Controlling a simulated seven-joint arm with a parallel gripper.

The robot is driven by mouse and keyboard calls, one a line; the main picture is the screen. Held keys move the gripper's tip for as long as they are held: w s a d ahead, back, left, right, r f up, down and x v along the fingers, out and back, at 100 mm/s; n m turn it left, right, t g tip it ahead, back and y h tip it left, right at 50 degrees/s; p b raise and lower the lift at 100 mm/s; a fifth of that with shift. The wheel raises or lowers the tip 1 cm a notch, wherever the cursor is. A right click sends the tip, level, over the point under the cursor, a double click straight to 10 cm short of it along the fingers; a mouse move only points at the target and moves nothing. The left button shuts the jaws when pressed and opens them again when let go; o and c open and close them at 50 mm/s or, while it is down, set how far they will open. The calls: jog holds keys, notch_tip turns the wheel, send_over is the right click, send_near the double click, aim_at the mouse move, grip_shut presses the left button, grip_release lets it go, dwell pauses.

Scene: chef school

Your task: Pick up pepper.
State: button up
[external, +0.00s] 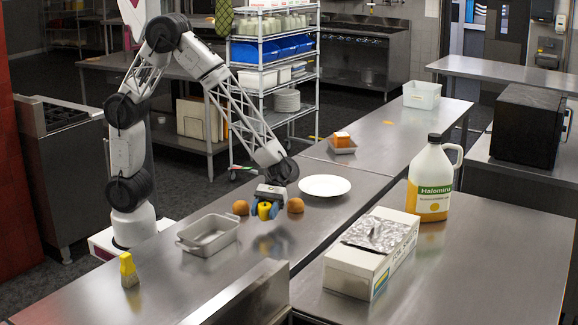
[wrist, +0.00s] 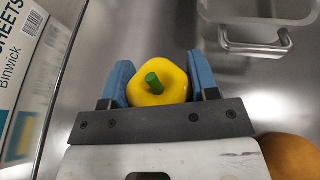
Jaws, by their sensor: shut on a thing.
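The yellow pepper (wrist: 158,78) with its green stem sits between the two blue fingers of my gripper (wrist: 160,85) in the wrist view. Both fingers press against its sides. In the external view the pepper (external: 264,210) is held in my gripper (external: 265,210) over the near steel counter, between two round brown items. Whether the pepper touches the counter is hard to tell.
A brown round item (external: 241,208) is to the left and another (external: 295,205) to the right. A white box (external: 350,268) is on the adjacent counter.

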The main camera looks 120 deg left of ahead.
aim_at(264, 206)
jog(key=shift+r, duration=3.1)
